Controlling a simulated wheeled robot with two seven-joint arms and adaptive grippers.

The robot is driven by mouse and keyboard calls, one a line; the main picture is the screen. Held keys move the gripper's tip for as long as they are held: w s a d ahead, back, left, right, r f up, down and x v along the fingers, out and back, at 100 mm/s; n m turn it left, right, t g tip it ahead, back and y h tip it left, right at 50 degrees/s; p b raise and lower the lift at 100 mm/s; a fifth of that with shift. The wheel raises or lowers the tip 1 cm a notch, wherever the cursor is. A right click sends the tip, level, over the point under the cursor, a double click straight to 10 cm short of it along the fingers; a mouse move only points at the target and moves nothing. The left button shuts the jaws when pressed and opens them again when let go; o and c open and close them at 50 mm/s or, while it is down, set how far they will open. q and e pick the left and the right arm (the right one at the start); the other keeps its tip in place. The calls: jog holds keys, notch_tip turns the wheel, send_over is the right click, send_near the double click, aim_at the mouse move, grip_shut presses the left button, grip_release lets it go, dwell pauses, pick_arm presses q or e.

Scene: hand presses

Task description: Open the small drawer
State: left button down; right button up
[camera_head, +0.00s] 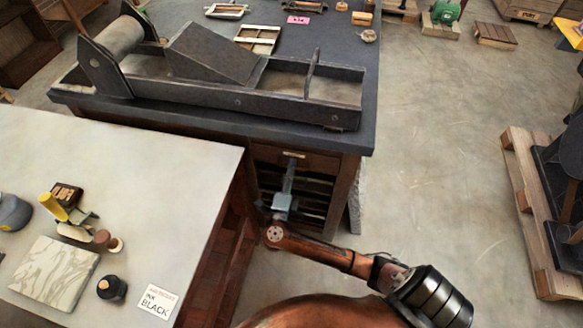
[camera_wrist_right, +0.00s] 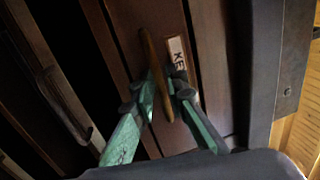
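The small drawer (camera_head: 317,163) is at the top of the dark bench's near end, above a rack of open slots. Its wooden front looks flush with the frame. In the right wrist view the drawer front (camera_wrist_right: 205,70) carries a thin brown bar handle (camera_wrist_right: 150,57) and a pale label (camera_wrist_right: 178,56) reading "KE", the rest hidden. My right gripper (camera_head: 288,165) reaches up to the drawer front. My left gripper is not in view.
A hand press (camera_head: 210,85) stands on the dark bench top. A pale table (camera_head: 190,185) at the left holds an ink bottle (camera_head: 112,288), a marbled sheet (camera_head: 55,272) and a "BLACK" card (camera_head: 157,302). The floor (camera_head: 440,150) to the right is clear up to a pallet (camera_head: 520,180).

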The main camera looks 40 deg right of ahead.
jog(key=shift+c, duration=0.3)
grip_shut()
dwell(0.4)
